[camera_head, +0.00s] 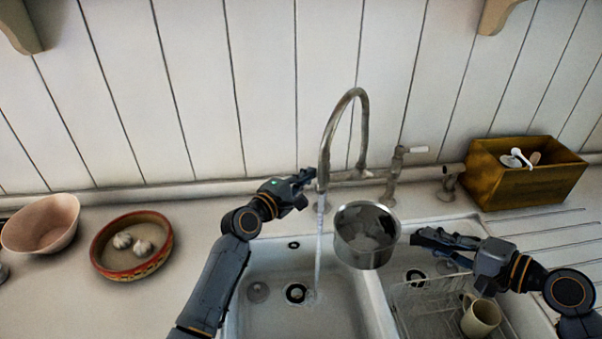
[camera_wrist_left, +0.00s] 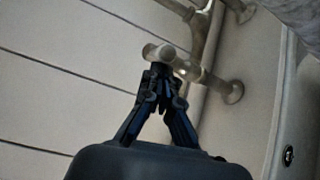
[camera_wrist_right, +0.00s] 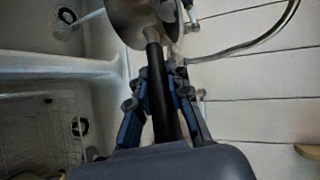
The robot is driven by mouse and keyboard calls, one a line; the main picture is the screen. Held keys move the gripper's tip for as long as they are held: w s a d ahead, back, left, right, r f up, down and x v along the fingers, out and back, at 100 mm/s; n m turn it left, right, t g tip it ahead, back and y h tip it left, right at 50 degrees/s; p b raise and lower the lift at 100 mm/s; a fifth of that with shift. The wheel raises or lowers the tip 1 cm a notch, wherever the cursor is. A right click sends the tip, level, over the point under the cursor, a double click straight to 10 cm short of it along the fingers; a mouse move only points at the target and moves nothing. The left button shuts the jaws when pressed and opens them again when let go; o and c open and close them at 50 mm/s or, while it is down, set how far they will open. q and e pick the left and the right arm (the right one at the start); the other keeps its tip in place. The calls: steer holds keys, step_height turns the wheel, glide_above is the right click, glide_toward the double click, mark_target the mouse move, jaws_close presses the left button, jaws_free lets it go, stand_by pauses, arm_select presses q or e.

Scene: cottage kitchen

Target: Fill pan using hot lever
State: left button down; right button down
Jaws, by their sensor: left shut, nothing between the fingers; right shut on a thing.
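The steel pan (camera_head: 367,255) hangs above the divider between the two sink basins. My right gripper (camera_head: 420,238) is shut on its black handle, which shows in the right wrist view (camera_wrist_right: 160,90). The tap (camera_head: 362,120) is running: a thin water stream (camera_head: 318,250) falls into the left basin, just left of the pan. I cannot tell whether the pan holds water. My left gripper (camera_head: 304,182) is shut and empty at the tap's left side. In the left wrist view its fingertips are close to a lever end (camera_wrist_left: 157,53); contact is unclear.
A white-handled lever (camera_head: 414,150) stands right of the spout. A dish rack with a mug (camera_head: 481,318) sits in the right basin (camera_head: 395,258). A wooden box (camera_head: 525,180) stands back right. A pink bowl (camera_head: 40,225) and a red-rimmed dish (camera_head: 130,268) with garlic stand left.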

arm_select(q)
steer(key=shift+s+d, duration=0.2)
steer(key=shift+d, duration=0.15)
stand_by(0.5)
